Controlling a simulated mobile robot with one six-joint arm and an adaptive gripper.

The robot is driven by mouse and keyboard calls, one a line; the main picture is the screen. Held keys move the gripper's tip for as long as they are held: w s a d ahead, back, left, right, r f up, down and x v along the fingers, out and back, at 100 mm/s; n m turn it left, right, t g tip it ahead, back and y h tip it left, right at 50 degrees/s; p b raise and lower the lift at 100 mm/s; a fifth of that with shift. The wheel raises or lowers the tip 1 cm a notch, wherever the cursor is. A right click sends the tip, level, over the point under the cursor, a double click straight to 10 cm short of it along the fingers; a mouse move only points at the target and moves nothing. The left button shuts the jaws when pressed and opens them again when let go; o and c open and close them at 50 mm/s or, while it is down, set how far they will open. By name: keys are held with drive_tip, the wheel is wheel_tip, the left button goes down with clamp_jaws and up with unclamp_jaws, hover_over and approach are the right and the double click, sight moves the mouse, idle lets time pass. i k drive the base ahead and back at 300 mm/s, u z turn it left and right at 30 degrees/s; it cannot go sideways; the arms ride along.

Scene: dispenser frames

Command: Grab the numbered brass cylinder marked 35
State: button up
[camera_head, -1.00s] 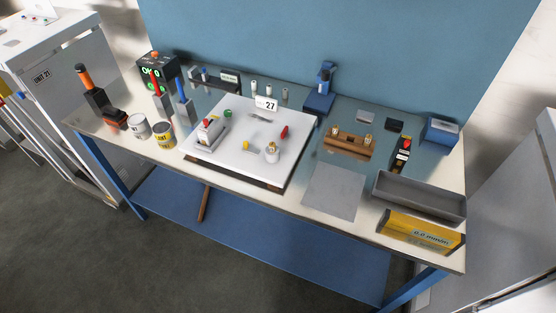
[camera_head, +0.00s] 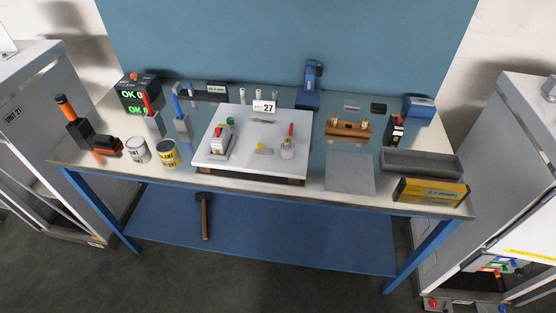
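A wooden block (camera_head: 348,130) stands right of the middle of the workbench, with small brass-coloured pieces set along its top. One brass-coloured piece (camera_head: 364,125) is near its right end. They are too small for me to read any number, so I cannot tell which is marked 35. A small pale cylinder with a brass-coloured top (camera_head: 288,149) stands on the white plate; no number is readable on it. My gripper is not in view.
A grey mat (camera_head: 349,174) lies bare. A hammer (camera_head: 204,214) is below.

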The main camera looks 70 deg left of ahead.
sight(287, 141)
drive_tip(key=k, duration=1.5)
drive_tip(key=u, duration=2.55)
drive_tip(key=i, duration=0.8)
drive_tip(key=z, duration=0.25)
